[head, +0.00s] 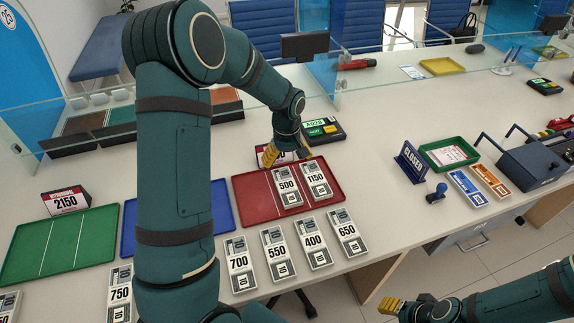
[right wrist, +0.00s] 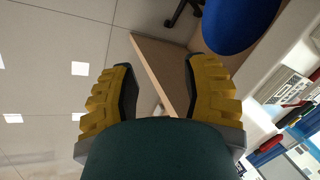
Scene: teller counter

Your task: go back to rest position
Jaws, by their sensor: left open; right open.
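My left gripper (head: 287,151) is open above the back of the red tray (head: 245,196); its arm comes in from the left and crosses the counter. Two banknote stacks marked 500 (head: 287,186) and 1150 (head: 317,180) lie in the red tray, just in front of the gripper. My right gripper (head: 398,309) is low at the front right, off the counter's front edge. In the right wrist view its two yellow fingers (right wrist: 160,95) stand wide apart with nothing between them.
Stacks marked 700 (head: 239,264), 550 (head: 277,254), 400 (head: 314,243) and 650 (head: 346,233) lie along the front edge. A green tray (head: 62,246) and a blue tray (head: 129,229) are at left. A closed sign (head: 411,162) and stamp (head: 437,193) stand right.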

